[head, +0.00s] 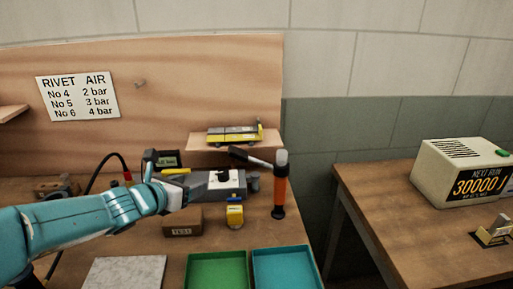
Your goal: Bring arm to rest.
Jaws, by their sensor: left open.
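My left arm, teal and white, comes in from the left over the wooden bench. My right gripper is not in view.
A brown block marked TEST (182,229) and a small yellow item (235,215) sit below the gripper. Green (217,253) and blue (287,250) trays lie at the front. A small shelf (205,152) stands behind. A gap separates the right table (395,205).

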